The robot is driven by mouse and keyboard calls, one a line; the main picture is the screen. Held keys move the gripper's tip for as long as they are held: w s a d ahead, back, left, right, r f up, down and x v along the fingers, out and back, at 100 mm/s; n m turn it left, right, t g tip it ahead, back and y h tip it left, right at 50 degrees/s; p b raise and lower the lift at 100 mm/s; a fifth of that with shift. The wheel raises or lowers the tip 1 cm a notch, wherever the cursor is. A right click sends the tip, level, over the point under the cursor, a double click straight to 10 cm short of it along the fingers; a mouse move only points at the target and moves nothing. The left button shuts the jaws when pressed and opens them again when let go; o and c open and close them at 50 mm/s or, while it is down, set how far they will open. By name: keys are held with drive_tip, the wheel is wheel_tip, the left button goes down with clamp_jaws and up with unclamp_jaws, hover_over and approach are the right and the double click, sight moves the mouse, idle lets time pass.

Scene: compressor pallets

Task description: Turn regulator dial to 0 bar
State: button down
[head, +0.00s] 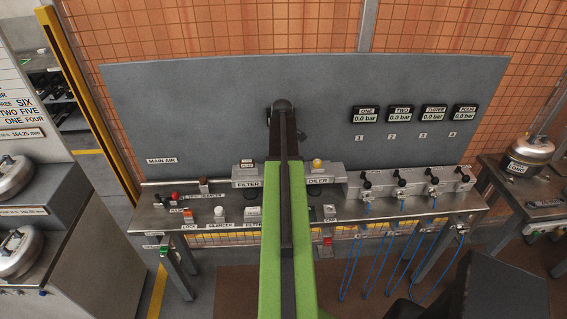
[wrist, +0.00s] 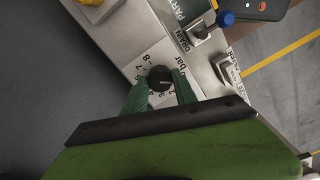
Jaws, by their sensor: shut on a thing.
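The regulator dial (wrist: 158,77) is a black round knob on a pale plate in the wrist view. A printed bar scale (wrist: 142,70) runs around it, with 8, 7 and 6 on the upper left and lower numbers near my fingers. A faint mark shows on the knob's face, but I cannot read its exact setting. My gripper (wrist: 161,81) has one dark green finger on each side of the dial and is shut on it. The fingers cover part of the scale. In the head view my green arm hides the dial and the gripper.
In the wrist view a blue knob (wrist: 226,18) stands near the DRAIN label, and a yellow part (wrist: 91,4) sits above left. In the head view four displays (head: 401,114) read 0.0 bar. Red (head: 174,196) and white (head: 220,212) fittings stand left of my arm.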

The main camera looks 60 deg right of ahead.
drive_tip(key=shift+w+n, duration=0.15)
drive_tip(key=shift+n, duration=0.45)
drive_tip(key=c, duration=1)
unclamp_jaws()
drive_tip(key=shift+f, duration=0.1)
wheel_tip(320, 180, up, 18)
drive_tip(key=p, duration=1.7)
drive_tip(key=shift+f, duration=0.25)
